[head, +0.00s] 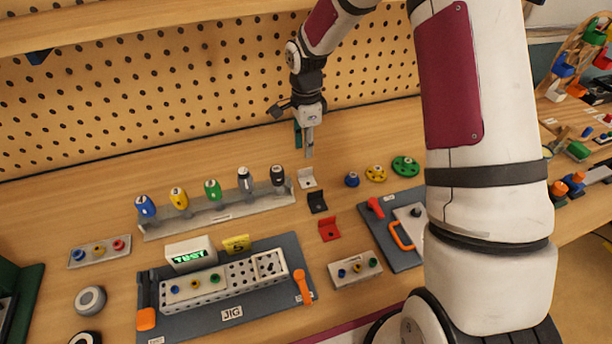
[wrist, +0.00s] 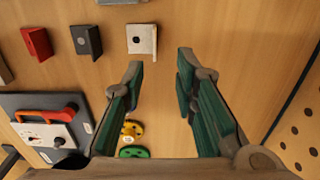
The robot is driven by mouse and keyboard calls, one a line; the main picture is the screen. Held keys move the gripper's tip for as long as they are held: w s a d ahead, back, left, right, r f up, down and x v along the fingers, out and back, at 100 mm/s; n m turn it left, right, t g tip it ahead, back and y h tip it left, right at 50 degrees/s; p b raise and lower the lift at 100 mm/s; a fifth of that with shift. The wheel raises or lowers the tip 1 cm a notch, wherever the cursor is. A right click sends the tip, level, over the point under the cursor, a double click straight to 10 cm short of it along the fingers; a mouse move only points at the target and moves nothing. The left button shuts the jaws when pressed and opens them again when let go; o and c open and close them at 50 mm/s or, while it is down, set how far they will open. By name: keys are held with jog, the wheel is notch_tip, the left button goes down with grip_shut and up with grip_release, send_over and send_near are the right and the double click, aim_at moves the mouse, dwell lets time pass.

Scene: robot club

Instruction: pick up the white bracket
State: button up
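The white bracket (head: 307,178) is a small L-shaped piece on the wooden table, at the back end of a row with a black and a red bracket. In the wrist view the white bracket (wrist: 141,39) lies just beyond the fingertips, a little left of the middle of the gap. My gripper (head: 307,146) is above the table, behind the bracket in the head view, and apart from it. In the wrist view its green-padded fingers (wrist: 161,62) are spread wide with nothing between them.
The black bracket (head: 317,201) and red bracket (head: 328,228) stand in front of the white one. A screwdriver rack (head: 219,212) is close on the left. Blue, yellow and green (head: 405,166) round parts lie to the right. A pegboard (head: 200,80) rises behind.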

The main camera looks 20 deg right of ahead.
aim_at(305, 178)
notch_tip(305, 178, down, 2)
jog(key=shift+f, duration=0.15)
jog(key=f, duration=0.1)
jog(key=f+p, duration=0.1)
jog(key=s+f, duration=0.1)
jog(key=f, duration=0.1)
jog(key=shift+a, duration=0.3)
jog(key=shift+w+f, duration=0.15)
jog(key=shift+f, duration=0.4)
grip_shut()
